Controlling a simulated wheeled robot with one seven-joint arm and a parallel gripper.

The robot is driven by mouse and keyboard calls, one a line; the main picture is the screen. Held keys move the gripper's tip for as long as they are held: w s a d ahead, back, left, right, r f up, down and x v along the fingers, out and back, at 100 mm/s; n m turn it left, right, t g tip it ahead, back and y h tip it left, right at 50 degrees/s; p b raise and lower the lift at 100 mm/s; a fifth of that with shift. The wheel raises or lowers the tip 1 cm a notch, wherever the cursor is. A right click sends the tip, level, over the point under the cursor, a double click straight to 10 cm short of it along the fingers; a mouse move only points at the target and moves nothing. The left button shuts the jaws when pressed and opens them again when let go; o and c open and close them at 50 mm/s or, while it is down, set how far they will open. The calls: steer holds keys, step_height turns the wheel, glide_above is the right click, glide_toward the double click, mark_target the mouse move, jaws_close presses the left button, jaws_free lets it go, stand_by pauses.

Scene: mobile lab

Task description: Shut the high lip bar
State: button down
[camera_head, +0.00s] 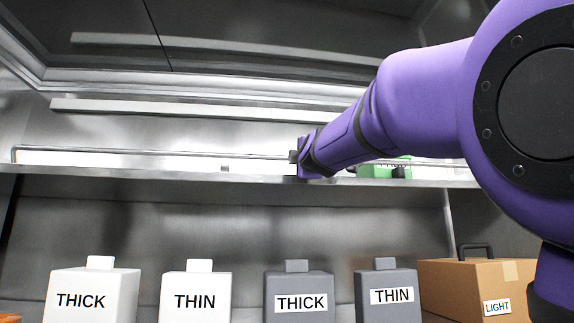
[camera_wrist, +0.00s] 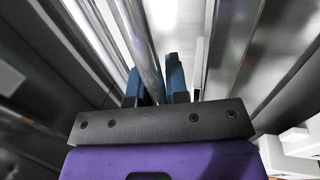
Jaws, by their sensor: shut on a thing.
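The high lip bar (camera_head: 150,151) is a thin metal rail along the front of the upper shelf (camera_head: 120,179). It runs nearly level, just above the shelf's front edge, with a bent end at the far left. My gripper (camera_head: 294,157) is at the bar, right of the middle of the picture. In the wrist view, the bar (camera_wrist: 139,42) passes between the blue fingers of my gripper (camera_wrist: 155,80), which are shut on it. My arm hides part of the bar's right side.
A green object (camera_head: 378,170) stands on the upper shelf, partly behind my arm. Below are white jugs marked THICK (camera_head: 90,285) and THIN (camera_head: 195,285), grey jugs marked THICK (camera_head: 298,282) and THIN (camera_head: 388,278), and a cardboard box (camera_head: 455,287) marked LIGHT.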

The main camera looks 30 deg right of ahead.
steer(key=shift+w+d+g, duration=0.1)
steer(key=shift+d+g, duration=0.05)
steer(key=shift+g, duration=0.25)
steer(key=shift+w+d+g+y, duration=0.15)
steer(key=shift+w+g+y, duration=0.45)
steer(key=shift+g, duration=0.5)
steer(key=shift+w+d+f+g+y, duration=0.15)
steer(key=shift+g+y, duration=0.25)
steer(key=shift+g, duration=0.4)
steer(key=shift+f, duration=0.1)
steer(key=c, duration=1.1)
jaws_free()
steer(key=v, duration=1)
steer(key=shift+s+r, duration=0.2)
steer(key=shift+s, duration=0.15)
